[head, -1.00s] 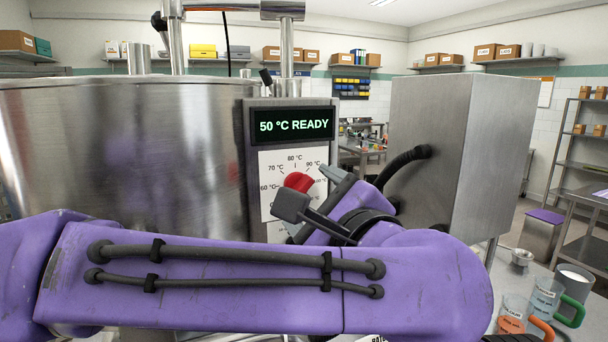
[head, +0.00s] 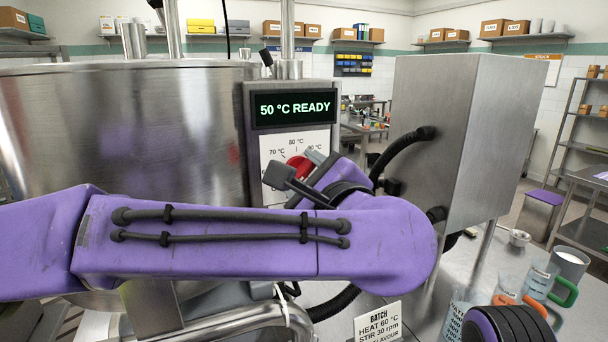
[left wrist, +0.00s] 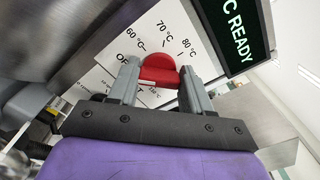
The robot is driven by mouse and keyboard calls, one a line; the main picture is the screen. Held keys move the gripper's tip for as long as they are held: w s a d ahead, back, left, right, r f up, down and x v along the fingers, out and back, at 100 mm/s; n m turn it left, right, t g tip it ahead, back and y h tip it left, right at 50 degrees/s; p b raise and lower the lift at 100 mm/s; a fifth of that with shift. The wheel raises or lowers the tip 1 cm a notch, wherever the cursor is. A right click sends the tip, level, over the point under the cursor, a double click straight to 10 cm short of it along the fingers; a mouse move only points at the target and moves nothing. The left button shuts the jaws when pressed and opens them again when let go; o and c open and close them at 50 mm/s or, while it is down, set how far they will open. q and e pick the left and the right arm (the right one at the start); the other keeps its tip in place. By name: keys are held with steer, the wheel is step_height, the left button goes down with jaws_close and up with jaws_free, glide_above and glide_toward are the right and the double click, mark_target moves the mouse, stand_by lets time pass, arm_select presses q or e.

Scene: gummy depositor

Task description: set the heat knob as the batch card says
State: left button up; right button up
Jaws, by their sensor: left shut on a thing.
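The red heat knob (head: 299,164) is on the white dial plate (head: 270,150) below a display (head: 293,107) reading "50 °C READY". My left gripper (head: 302,170) is shut on the knob, which also shows between its two grey fingers in the left wrist view (left wrist: 158,72). The dial marks 60, 70 and 80 °C show there; the fingers and palm hide part of the dial. I cannot tell exactly which mark the knob points at. The batch card (head: 378,322) at the bottom reads "HEAT 60 °C, STIR 30 rpm"; its lower part is cut off.
A large steel kettle (head: 120,130) stands left of the panel and a steel box (head: 445,130) stands right of it. A black hose (head: 398,150) runs to the box. Jugs with green (head: 566,292) and orange handles and a white-filled cup (head: 570,264) stand at the lower right.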

arm_select(q)
steer(key=shift+f+m+b, duration=0.1)
steer(key=shift+m+b, duration=1.35)
steer(key=shift+m, duration=0.45)
steer(key=shift+d+m+b, duration=0.1)
steer(key=shift+m+b, duration=0.35)
steer(key=shift+m, duration=0.75)
steer(key=shift+r+m, duration=0.2)
steer(key=shift+m, duration=0.9)
steer(key=shift+w+b, duration=0.1)
steer(key=shift+b, duration=0.2)
steer(key=o, duration=1.1)
steer(key=shift+c, duration=0.2)
steer(key=shift+d, duration=0.1)
